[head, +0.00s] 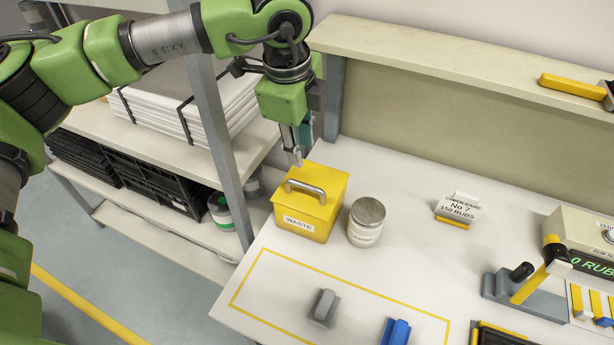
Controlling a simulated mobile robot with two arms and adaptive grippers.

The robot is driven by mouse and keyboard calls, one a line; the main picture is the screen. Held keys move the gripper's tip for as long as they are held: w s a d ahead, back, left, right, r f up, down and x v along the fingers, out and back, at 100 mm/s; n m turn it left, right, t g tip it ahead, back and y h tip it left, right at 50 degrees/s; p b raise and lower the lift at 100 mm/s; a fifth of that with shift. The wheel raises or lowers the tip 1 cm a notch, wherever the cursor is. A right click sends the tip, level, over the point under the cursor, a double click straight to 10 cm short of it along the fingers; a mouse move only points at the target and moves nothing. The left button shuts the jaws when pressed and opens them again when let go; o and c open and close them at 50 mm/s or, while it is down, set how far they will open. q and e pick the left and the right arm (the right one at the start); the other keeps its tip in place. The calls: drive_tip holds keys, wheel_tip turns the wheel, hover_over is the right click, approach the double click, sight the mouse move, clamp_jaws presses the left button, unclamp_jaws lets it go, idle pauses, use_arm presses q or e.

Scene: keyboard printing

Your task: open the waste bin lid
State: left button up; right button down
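The yellow waste bin (304,228) stands on the white table near its left edge, with a "WASTE" label on its front. Its lid (318,184) is closed and carries a grey bar handle (306,191). My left gripper (296,160) points down just above the back left of the lid, and looks apart from the handle. I cannot tell whether its fingers are open or closed. My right gripper is not in view.
A shelf (450,60) overhangs the back.

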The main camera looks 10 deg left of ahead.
sight(307, 186)
use_arm(q)
drive_tip(key=f+p, duration=0.1)
drive_tip(key=f, duration=0.3)
drive_tip(key=w+f+p, duration=0.1)
drive_tip(key=f+p, duration=0.1)
drive_tip(key=f, duration=0.1)
drive_tip(key=w+d+f+p, duration=0.1)
drive_tip(key=f, duration=0.3)
drive_tip(key=shift+f, duration=0.35)
drive_tip(key=shift+w+f, duration=0.15)
drive_tip(key=shift+f, duration=0.3)
clamp_jaws()
